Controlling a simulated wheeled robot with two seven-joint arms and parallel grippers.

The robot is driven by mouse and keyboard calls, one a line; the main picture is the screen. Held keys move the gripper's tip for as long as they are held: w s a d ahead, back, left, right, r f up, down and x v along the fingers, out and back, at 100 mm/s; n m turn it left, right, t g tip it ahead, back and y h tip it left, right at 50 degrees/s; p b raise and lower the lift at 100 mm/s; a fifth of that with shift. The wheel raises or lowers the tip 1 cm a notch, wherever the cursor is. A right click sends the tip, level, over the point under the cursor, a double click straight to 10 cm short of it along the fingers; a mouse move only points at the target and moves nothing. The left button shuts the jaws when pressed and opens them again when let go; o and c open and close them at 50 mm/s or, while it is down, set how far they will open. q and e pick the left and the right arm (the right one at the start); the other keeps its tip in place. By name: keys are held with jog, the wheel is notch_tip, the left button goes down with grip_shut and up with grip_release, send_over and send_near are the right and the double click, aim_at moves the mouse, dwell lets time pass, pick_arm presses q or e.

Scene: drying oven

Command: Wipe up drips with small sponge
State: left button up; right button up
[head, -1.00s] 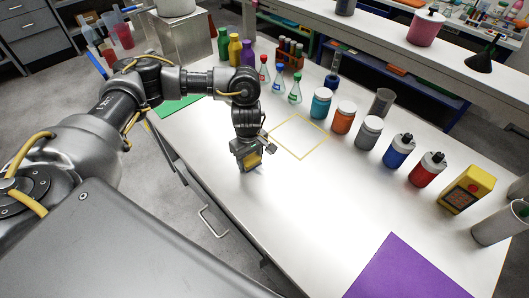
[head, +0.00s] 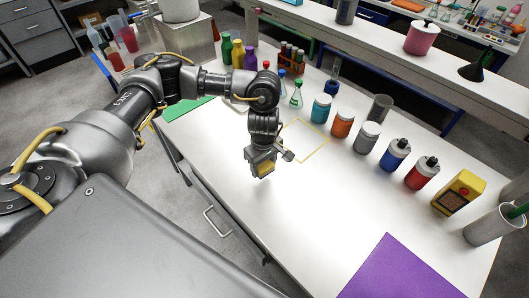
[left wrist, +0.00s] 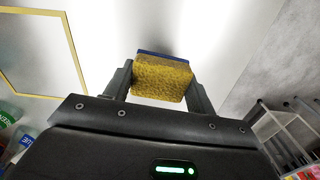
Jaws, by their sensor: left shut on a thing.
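My left gripper (head: 263,170) is shut on a small yellow sponge (left wrist: 163,80) with a blue strip along one edge. The sponge also shows between the fingers in the head view (head: 265,170). The gripper points down over the bare white bench top (head: 235,195), near its front edge. I cannot tell whether the sponge touches the surface. A yellow square outline (head: 309,140) lies on the bench just beyond and to the right of the gripper. I make out no drips. My right gripper is in neither view.
A row of jars and bottles runs along the back, including a teal-labelled jar (head: 321,108), a blue bottle (head: 395,154) and a red bottle (head: 422,172). A purple mat (head: 390,270) lies in front. The bench middle is clear.

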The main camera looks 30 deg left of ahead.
aim_at(263, 164)
pick_arm(q)
jog(key=shift+r+p, duration=1.25)
jog(key=shift+r, duration=0.65)
